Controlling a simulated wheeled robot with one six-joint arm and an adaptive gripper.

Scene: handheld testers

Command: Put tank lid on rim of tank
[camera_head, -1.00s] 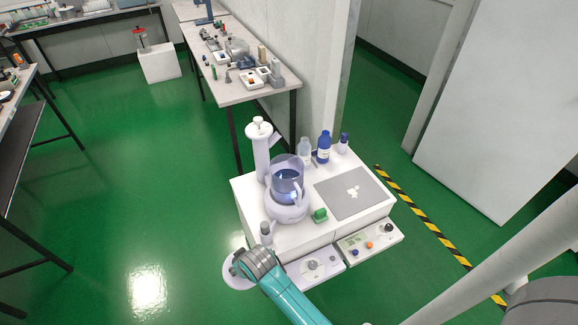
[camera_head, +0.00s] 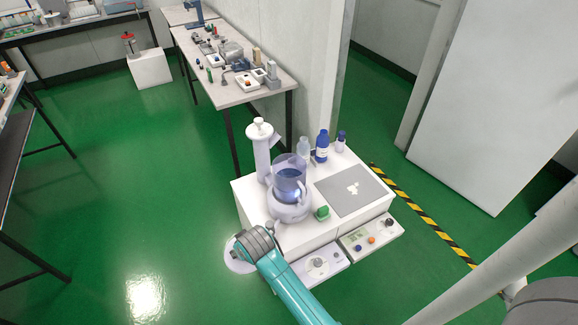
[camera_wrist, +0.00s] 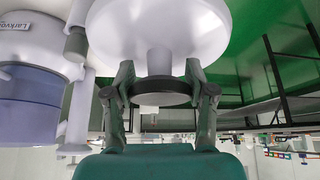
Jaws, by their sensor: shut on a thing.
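The tank (camera_head: 290,176) is a clear bluish cylinder standing upright on a round white base on the white bench; its top looks open. It also shows upside down at the left of the wrist view (camera_wrist: 28,105). The tank lid (camera_head: 238,266) is a white disc, partly hidden behind my gripper in the head view. In the wrist view the lid (camera_wrist: 160,28) is large, with a stem and dark knob. My gripper (camera_wrist: 160,92) is shut on that knob, one finger each side. It holds the lid off the bench's front left corner, apart from the tank.
A tall white column (camera_head: 261,155) stands close behind the tank at left. Bottles (camera_head: 322,146) stand at the back, and a grey mat (camera_head: 350,191) lies at right. Open green floor (camera_head: 150,210) is at left.

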